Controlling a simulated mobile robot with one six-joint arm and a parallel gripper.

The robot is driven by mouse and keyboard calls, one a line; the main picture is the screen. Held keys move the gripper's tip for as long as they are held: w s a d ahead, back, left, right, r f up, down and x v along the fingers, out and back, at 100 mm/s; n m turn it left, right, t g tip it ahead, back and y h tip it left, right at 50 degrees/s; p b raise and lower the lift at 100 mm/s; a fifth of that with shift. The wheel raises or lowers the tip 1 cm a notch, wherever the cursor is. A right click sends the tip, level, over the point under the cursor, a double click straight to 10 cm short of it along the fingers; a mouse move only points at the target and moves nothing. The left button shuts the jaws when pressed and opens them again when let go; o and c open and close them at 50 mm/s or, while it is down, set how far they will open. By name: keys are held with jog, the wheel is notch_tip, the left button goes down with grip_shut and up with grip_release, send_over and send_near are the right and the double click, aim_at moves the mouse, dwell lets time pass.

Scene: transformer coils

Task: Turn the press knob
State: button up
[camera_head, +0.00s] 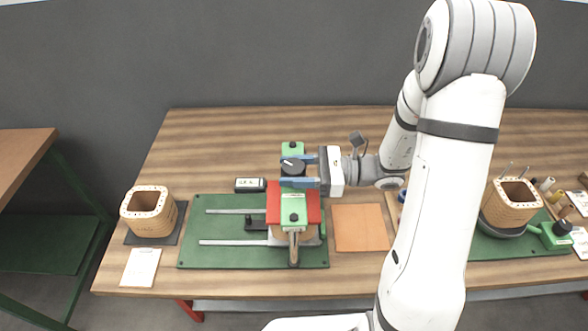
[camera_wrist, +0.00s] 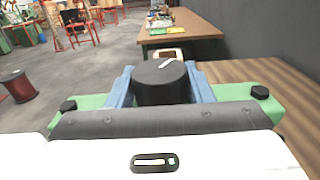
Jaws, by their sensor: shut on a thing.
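The press knob (camera_head: 292,167) is a round black knob with a white mark, on top of the press with green end pieces and a red plate (camera_head: 313,204). My gripper (camera_head: 298,169) comes in from the right, level, with one blue finger on each side of the knob. It is shut on the knob. In the wrist view the knob (camera_wrist: 161,82) sits between the two blue fingers, and its white line slants up to the right. The lower part of the knob is hidden by my gripper's body in that view.
The press stands on a green base plate (camera_head: 190,231) with metal rails. A wooden coil (camera_head: 149,212) is at the left and another (camera_head: 511,203) at the right. A small display box (camera_head: 250,185) lies behind the plate. An orange-brown mat (camera_head: 360,228) lies right of the press. The back-left table is clear.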

jog(key=shift+c, duration=1.4)
jog(key=shift+t, duration=0.3)
jog(key=shift+c, duration=0.2)
jog(key=shift+m+t, duration=0.3)
jog(key=shift+m, duration=0.1)
jog(key=o, duration=1)
jog(key=shift+s+d+b, duration=0.25)
jog(key=shift+d+b, duration=0.1)
jog(key=shift+d, duration=1.6)
jog(key=shift+s+d+b, duration=0.2)
jog(key=shift+d+b, duration=0.1)
jog(key=shift+d, duration=1.65)
